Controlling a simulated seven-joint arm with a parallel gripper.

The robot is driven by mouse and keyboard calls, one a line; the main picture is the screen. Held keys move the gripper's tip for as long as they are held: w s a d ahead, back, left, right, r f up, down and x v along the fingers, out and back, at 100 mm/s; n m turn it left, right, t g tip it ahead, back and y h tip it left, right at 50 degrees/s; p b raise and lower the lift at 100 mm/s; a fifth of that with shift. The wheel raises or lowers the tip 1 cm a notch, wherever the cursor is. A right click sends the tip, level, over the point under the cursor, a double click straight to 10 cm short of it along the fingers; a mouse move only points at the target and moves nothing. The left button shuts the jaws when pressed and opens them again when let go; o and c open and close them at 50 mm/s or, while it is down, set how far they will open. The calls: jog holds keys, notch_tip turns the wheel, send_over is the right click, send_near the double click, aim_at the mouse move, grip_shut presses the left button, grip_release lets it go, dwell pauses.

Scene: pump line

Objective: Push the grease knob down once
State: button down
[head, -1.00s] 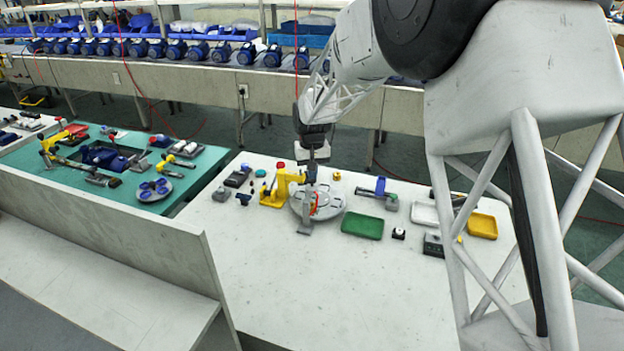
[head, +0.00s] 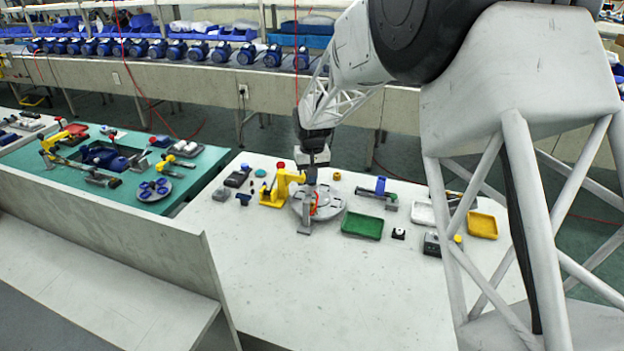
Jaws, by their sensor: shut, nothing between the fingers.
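My gripper (head: 311,177) points down above the back part of the round grey plate (head: 330,208), at the free end of a yellow bracket (head: 278,190). Its fingers look shut and small in the head view. A red knob (head: 281,164) tops the yellow bracket, left of my gripper. I cannot tell for sure whether this is the grease knob or whether that is hidden under my gripper. Contact between my fingers and the bracket cannot be made out. A red part (head: 314,208) shows on the plate below my gripper.
A green tray (head: 362,225), a blue and grey fixture (head: 378,193) and a yellow tray (head: 482,225) lie to the right. Small dark and teal parts (head: 238,178) lie to the left. The front of the white table (head: 330,280) is clear.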

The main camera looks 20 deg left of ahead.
jog(key=shift+r, duration=0.1)
dwell(0.3)
jog(key=shift+r, duration=0.6)
jog(key=shift+r, duration=2.45)
